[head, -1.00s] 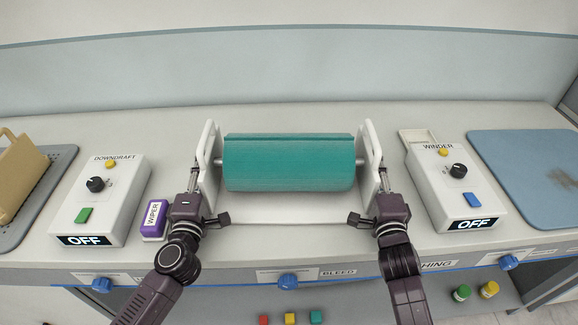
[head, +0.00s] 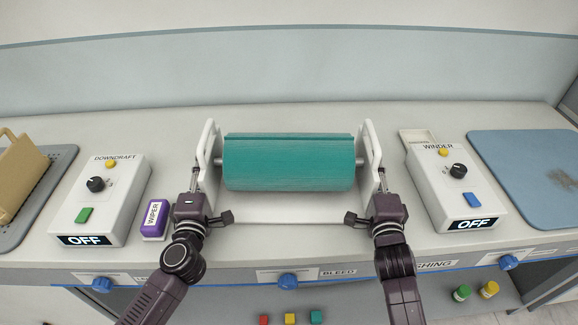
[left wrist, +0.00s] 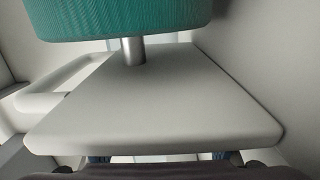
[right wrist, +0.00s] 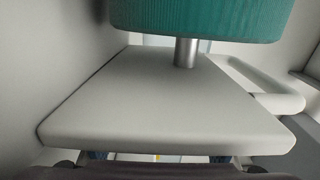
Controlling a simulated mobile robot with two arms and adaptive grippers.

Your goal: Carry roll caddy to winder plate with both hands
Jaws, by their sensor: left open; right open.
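The roll caddy is a white frame with two upright end plates, a handle loop on each side and a teal roll (head: 289,162) on a metal axle. It stands on the bench in the middle of the head view. My left gripper (head: 195,180) is open at the caddy's left end plate. My right gripper (head: 382,180) is open at the right end plate. Each wrist view shows a pale end plate, at left (left wrist: 150,105) and at right (right wrist: 165,105), close ahead, with dark fingertips low in the picture. Contact is hard to tell.
The WINDER box (head: 455,185), reading OFF, stands right of the caddy; a blue-grey plate (head: 525,165) lies beyond it. The DOWNDRAFT box (head: 98,205), also OFF, and a purple WIPER block (head: 153,218) are left. The bench behind the caddy is clear.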

